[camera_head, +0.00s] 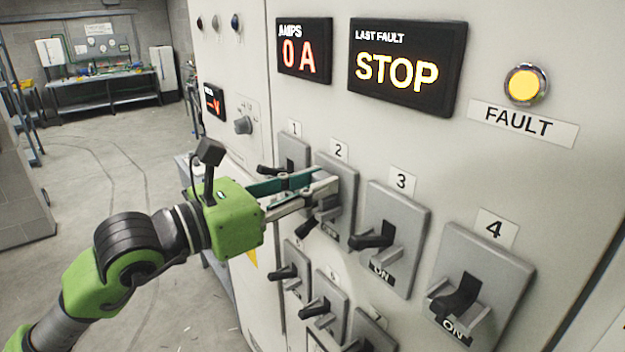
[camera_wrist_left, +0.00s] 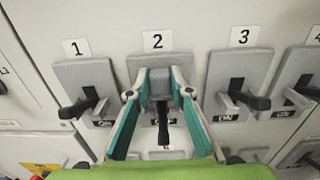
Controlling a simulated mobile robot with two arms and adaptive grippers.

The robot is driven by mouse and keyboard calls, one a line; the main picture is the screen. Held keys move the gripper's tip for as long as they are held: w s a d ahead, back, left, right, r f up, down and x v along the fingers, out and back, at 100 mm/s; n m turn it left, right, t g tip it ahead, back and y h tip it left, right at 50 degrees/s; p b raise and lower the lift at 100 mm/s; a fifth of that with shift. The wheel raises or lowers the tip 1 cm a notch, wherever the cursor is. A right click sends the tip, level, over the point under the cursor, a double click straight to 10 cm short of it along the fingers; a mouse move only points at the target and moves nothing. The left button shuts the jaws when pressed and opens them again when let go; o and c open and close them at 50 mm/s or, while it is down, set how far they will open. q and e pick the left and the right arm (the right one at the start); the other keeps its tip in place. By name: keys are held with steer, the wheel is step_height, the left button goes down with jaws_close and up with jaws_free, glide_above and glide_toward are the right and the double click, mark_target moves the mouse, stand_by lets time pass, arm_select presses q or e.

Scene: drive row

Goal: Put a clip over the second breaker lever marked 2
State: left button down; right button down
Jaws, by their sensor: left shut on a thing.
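The breaker marked 2 (camera_head: 345,172) is a grey plate on the panel with a black lever (camera_head: 308,226) that points down and outward. In the left wrist view the lever (camera_wrist_left: 163,125) shows between my fingers. My left gripper (camera_head: 322,182) is in front of the upper part of this breaker, its two fingers on either side of a small grey piece (camera_wrist_left: 159,83), which looks like the clip. It is shut on this piece, just above the lever. I cannot tell whether the piece touches the lever. My right gripper is not in view.
Breakers marked 1 (camera_wrist_left: 85,75), 3 (camera_head: 408,205) and 4 (camera_head: 490,265) stand close on both sides, with levers sticking out. A lower row of breakers (camera_head: 325,285) is below. Displays (camera_head: 405,65) and a yellow fault lamp (camera_head: 525,84) are above. The floor at left is open.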

arm_select(q)
steer(key=shift+f, duration=0.1)
steer(key=c, duration=2.2)
jaws_free()
steer(key=shift+f, duration=0.1)
steer(key=o, duration=0.4)
steer(key=shift+r, duration=0.3)
steer(key=b+v, duration=0.5)
steer(key=v, duration=0.7)
steer(key=shift+f+b, duration=0.1)
steer(key=shift+b, duration=0.25)
